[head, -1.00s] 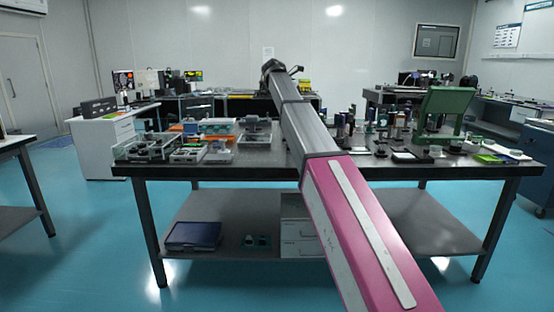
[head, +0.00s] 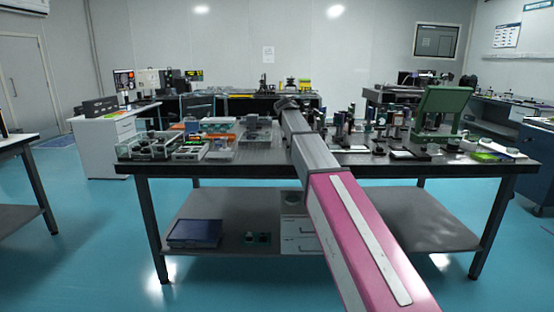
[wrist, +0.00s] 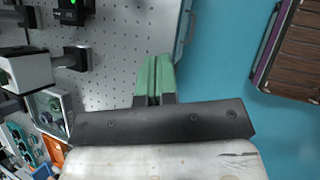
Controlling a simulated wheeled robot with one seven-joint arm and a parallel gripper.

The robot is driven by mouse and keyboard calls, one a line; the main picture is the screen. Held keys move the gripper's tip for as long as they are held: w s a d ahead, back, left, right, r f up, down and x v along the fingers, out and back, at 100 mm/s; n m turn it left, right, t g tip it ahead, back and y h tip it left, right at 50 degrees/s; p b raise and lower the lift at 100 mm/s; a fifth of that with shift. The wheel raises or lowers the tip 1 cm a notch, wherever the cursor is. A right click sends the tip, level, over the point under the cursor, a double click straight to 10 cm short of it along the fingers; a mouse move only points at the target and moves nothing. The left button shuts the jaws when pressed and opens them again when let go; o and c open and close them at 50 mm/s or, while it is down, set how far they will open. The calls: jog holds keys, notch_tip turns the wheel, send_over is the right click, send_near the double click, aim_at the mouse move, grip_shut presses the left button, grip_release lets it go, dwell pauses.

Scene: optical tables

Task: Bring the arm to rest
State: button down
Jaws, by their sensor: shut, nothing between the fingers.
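My arm reaches forward over the dark optical table (head: 270,168) in the head view, its pink link nearest and its grey links further out. My gripper (wrist: 157,72) shows in the wrist view as two green fingers pressed together, with nothing between them. It points over the perforated table top (wrist: 125,42) near the edge, with blue floor just right of it. In the head view I cannot make out the fingers; the far end of the arm hides them.
Clear trays (head: 150,146) with small parts stand on the table's left. Optics posts and a green panel (head: 443,102) stand on its right. A blue case (head: 194,233) lies on the lower shelf. In the wrist view a brown slatted unit (wrist: 294,48) stands across the floor.

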jog(key=s+d+f+m+g+y, duration=0.15)
jog(key=s+f+m, duration=0.25)
jog(key=s+f, duration=0.55)
jog(key=s+d+f+m+y, duration=0.1)
jog(key=s+d+f+m, duration=0.35)
jog(key=f, duration=0.75)
jog(key=s+d+f+m+g+y, duration=0.15)
jog(key=s+f+m, duration=0.35)
jog(key=s+f, duration=0.55)
jog(key=s+f+m+g+y, duration=0.1)
jog(key=s+f+m+y, duration=0.1)
jog(key=s+f+m, duration=0.5)
jog(key=s+f, duration=0.2)
jog(key=s, duration=0.3)
jog(key=shift+s+f, duration=0.15)
